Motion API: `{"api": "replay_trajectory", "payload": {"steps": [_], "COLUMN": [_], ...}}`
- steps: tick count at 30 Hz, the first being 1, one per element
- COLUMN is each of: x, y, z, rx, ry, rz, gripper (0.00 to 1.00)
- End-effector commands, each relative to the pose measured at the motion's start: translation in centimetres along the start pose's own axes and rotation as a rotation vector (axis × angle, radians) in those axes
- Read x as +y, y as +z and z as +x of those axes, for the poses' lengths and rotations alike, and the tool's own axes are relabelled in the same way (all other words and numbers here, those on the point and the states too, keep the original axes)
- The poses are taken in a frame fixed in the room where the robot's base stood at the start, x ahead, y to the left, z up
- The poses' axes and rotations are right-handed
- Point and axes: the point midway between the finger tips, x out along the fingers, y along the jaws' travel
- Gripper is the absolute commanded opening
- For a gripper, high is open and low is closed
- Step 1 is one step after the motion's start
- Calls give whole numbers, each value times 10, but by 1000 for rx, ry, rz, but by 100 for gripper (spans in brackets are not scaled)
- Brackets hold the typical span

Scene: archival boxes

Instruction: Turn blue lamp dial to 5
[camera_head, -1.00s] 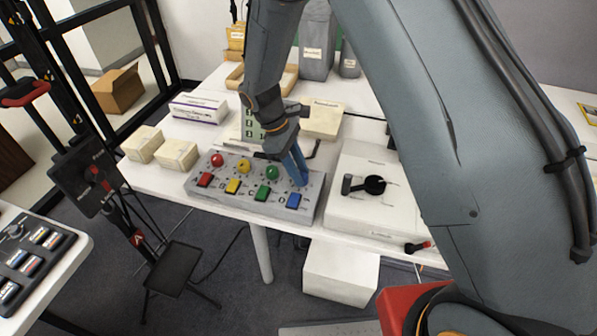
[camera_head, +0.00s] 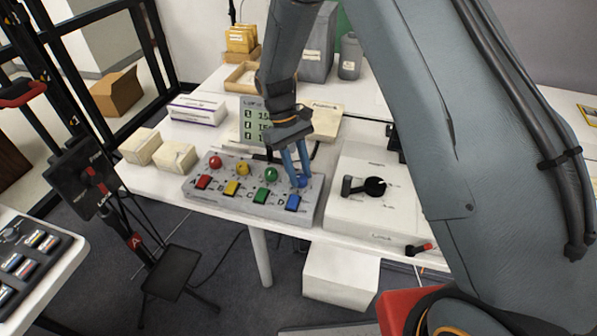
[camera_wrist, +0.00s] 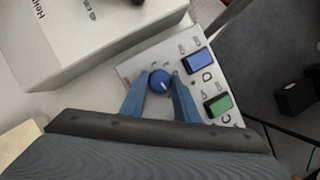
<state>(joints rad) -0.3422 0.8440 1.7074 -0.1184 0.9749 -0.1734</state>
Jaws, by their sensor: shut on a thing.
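The grey control box (camera_head: 228,197) stands near the table's front edge. It has red, yellow, green and blue dials, each above a switch of the same colour. My gripper (camera_head: 298,182) points down at the blue dial (camera_head: 304,181), the rightmost. In the wrist view, the blue dial (camera_wrist: 159,81) sits between the two blue fingertips (camera_wrist: 157,84), which are shut on it. A small white mark shows on the dial. The blue switch (camera_wrist: 199,61) is beside it. A small display (camera_head: 252,122) behind the box shows rows of figures, partly hidden by my gripper and too small to read surely.
Grey containers (camera_head: 349,57) and a wooden tray (camera_head: 243,76) stand at the back.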

Motion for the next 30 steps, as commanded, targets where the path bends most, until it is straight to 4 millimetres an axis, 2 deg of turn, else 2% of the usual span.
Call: {"api": "replay_trajectory", "payload": {"steps": [11, 12, 15, 25, 30], "x": [1, 1, 1, 0, 1], "y": [-1, -1, -1, -1, -2], "z": [-1, -1, -1, -3, -22], "rx": [4, 4, 4, 2, 5], "ry": [-1, -1, -1, -1, 0], "rz": [6, 6, 5, 5, 5], "gripper": [6, 30, 46, 46, 46]}}
